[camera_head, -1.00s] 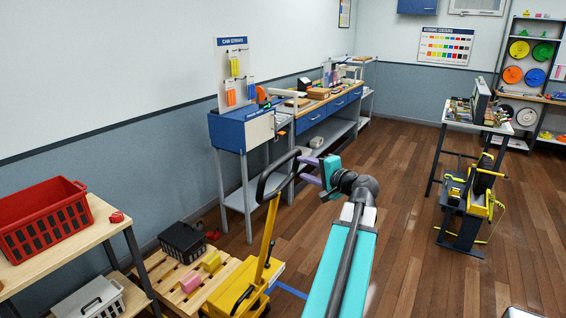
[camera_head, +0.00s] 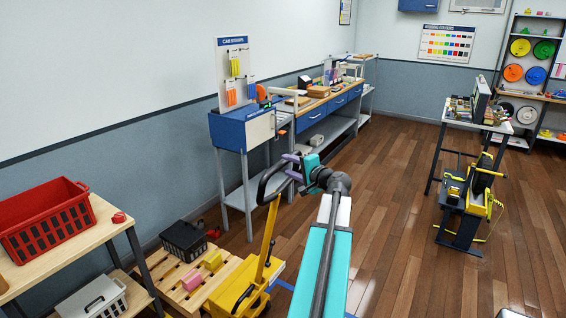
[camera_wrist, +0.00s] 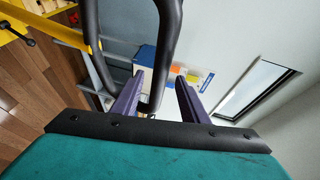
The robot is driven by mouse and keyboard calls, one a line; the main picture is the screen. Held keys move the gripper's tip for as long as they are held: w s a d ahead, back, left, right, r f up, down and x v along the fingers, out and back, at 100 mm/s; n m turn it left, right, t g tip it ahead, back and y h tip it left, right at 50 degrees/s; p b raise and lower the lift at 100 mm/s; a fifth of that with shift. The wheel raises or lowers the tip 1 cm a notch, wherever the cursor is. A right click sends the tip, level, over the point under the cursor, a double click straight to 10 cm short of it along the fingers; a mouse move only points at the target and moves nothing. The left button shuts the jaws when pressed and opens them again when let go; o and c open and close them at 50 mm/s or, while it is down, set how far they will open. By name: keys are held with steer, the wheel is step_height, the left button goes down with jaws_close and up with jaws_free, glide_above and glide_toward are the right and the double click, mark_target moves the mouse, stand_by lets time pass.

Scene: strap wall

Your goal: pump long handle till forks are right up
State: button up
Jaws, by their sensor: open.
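The yellow pallet truck (camera_head: 238,293) stands at lower centre with its long yellow handle (camera_head: 268,235) tilted up. The handle ends in a black loop grip (camera_head: 263,186). My gripper (camera_head: 291,167) is at the right side of this loop, its purple fingers open. In the wrist view, one bar of the loop grip (camera_wrist: 168,45) passes between the spread fingers of my gripper (camera_wrist: 160,80); I cannot tell whether they touch it. The forks are hidden under the wooden pallet (camera_head: 203,294), so their height cannot be seen.
On the pallet are a black crate (camera_head: 184,238), a pink block (camera_head: 192,280) and a yellow block (camera_head: 213,261). A bench with a red crate (camera_head: 45,218) stands at left. A blue cabinet (camera_head: 230,133) stands behind the handle.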

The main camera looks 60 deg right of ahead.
mark_target(285, 165)
steer(key=shift+p+x, duration=0.6)
steer(key=shift+x, duration=1.55)
jaws_close()
steer(key=shift+a+f, duration=0.15)
steer(key=shift+a, duration=0.1)
steer(key=shift+d, duration=0.25)
steer(key=shift+s, duration=0.1)
